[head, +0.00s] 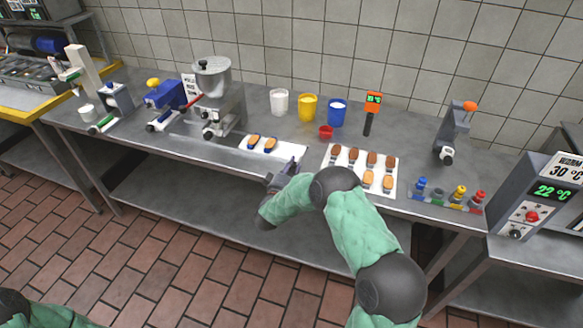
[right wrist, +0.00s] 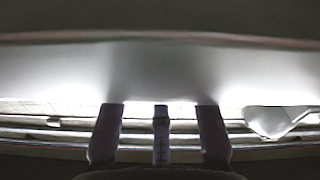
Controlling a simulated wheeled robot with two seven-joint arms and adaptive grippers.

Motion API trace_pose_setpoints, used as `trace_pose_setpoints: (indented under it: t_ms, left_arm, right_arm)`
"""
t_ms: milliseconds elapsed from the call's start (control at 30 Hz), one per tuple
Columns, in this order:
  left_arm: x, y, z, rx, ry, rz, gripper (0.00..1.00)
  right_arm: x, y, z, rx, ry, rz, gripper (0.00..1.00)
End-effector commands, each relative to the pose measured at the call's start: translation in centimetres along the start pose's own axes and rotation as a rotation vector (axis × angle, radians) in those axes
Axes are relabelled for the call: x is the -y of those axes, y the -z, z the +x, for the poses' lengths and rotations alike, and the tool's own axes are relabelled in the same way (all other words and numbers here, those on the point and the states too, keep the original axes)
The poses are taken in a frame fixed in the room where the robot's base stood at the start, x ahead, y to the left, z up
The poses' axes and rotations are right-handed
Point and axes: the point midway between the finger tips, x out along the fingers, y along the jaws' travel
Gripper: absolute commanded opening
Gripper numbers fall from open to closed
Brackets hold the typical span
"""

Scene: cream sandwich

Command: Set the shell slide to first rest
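In the head view, a pale flat plate, which appears to be the shell slide (head: 285,148), lies on the steel bench with two golden shells (head: 262,142) on it. It sits right of the steel hopper machine. My right gripper (head: 291,170) is at the bench's front edge, just below the plate's right end. In the right wrist view my right gripper (right wrist: 160,148) has its two dark fingers apart, with a narrow strip with tick marks (right wrist: 160,135) between them. I cannot tell whether it touches either finger. My left gripper is out of view.
A white tray (head: 327,160) with brown and golden shells lies to the right of my gripper. The hopper machine (head: 216,95) stands left. Cups (head: 308,107) stand behind. Colored-knob fixtures (head: 447,196) and a warmer box (head: 535,205) are at right.

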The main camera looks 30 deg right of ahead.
Motion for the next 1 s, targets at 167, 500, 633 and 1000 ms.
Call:
trace_pose_setpoints:
  t_ms: [167, 500, 633, 1000]
  left_arm:
    - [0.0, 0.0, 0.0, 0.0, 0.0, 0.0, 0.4]
    - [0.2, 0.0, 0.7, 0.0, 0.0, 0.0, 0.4]
    - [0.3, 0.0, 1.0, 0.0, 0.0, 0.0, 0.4]
    - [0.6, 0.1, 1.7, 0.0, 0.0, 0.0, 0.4]
  right_arm:
    - [0.0, 0.0, 0.0, 0.0, 0.0, 0.0, 0.0]
    - [4.3, 2.8, 0.0, -0.005, 0.001, 0.002, 0.0]
    - [6.8, 4.4, 0.0, -0.005, 0.001, 0.002, 0.0]
    - [11.9, 7.9, 0.1, -0.002, -0.001, 0.001, 0.0]
